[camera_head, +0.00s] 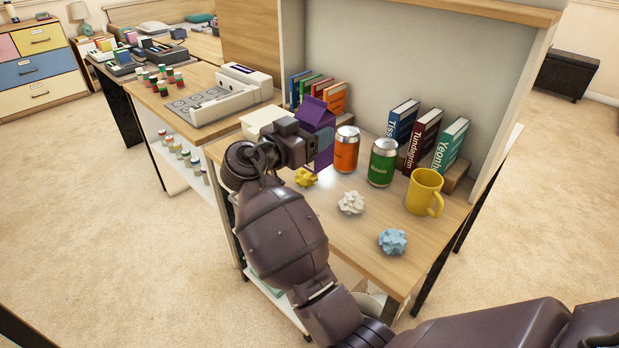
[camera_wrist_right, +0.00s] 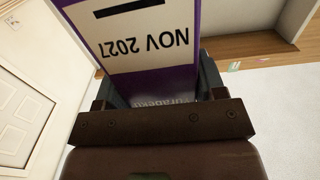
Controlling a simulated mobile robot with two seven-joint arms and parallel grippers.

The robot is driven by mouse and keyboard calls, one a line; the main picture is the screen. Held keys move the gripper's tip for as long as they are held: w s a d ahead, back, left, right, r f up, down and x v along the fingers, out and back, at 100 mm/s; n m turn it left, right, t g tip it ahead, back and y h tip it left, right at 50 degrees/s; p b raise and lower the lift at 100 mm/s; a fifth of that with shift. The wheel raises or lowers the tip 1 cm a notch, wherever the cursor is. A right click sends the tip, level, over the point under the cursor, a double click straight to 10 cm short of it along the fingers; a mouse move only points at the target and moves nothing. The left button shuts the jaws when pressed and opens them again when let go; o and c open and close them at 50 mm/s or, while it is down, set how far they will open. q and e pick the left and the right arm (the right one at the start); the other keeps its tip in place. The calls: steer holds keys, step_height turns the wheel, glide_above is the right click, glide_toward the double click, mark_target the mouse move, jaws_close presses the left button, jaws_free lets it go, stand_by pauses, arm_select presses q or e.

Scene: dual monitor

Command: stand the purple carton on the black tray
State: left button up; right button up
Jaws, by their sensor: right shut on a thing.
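The purple carton (camera_head: 316,116) has a gabled top and is upright at the left part of the near desk. My right gripper (camera_head: 311,150) is shut on it from the left side. I cannot tell whether its base touches the desk. In the right wrist view the carton (camera_wrist_right: 140,42) sits between the two fingers of the right gripper (camera_wrist_right: 158,85), its pale panel reading "NOV 2027" upside down. No black tray is clearly visible on the near desk; my arm hides part of it. My left gripper is not in view.
Orange (camera_head: 346,150) and green (camera_head: 382,162) cans stand right of the carton, before several books (camera_head: 420,140). Yellow (camera_head: 305,177), white (camera_head: 351,202) and blue (camera_head: 392,242) crumpled balls lie in front. A yellow mug (camera_head: 423,192) stands right. A white box (camera_head: 262,121) is behind my gripper.

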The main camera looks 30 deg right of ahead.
steer(key=shift+f+b, duration=1.25)
steer(key=shift+f, duration=4.7)
steer(key=o, duration=1.2)
steer(key=shift+r, duration=0.15)
